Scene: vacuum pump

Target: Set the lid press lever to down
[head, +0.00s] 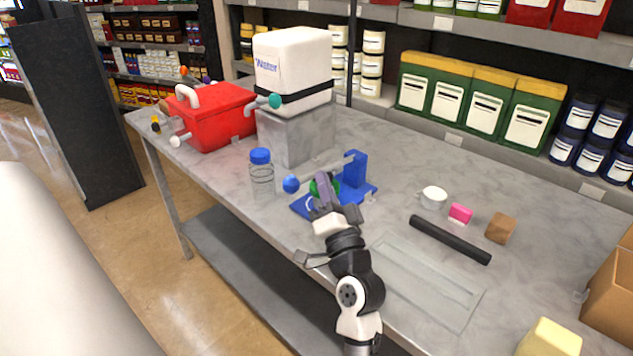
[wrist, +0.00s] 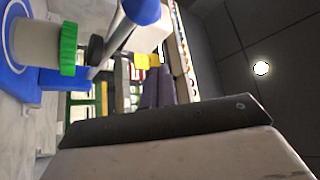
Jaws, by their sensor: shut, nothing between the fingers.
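The lid press (head: 354,168) stands near the table's front, a blue base and upright with a grey lever (head: 325,171) ending in a blue ball knob (head: 291,184). The lever reaches from the upright towards the front left, above a green-lidded jar. In the wrist view, turned on its side, the knob (wrist: 142,8), the white jar (wrist: 38,44) and its green lid (wrist: 69,48) show; a dark pad (wrist: 95,50) sits just above the lid, seemingly apart. My gripper (head: 322,182) is shut and empty in front of the press, partly hiding the jar. Contact with the lever cannot be told.
A clear bottle with a blue cap (head: 261,175) stands close left of the press. A red box (head: 212,115) and a water tank (head: 292,68) are further back left. A white cup (head: 433,197), pink block (head: 460,213), black rod (head: 449,240) and brown block (head: 501,228) lie right.

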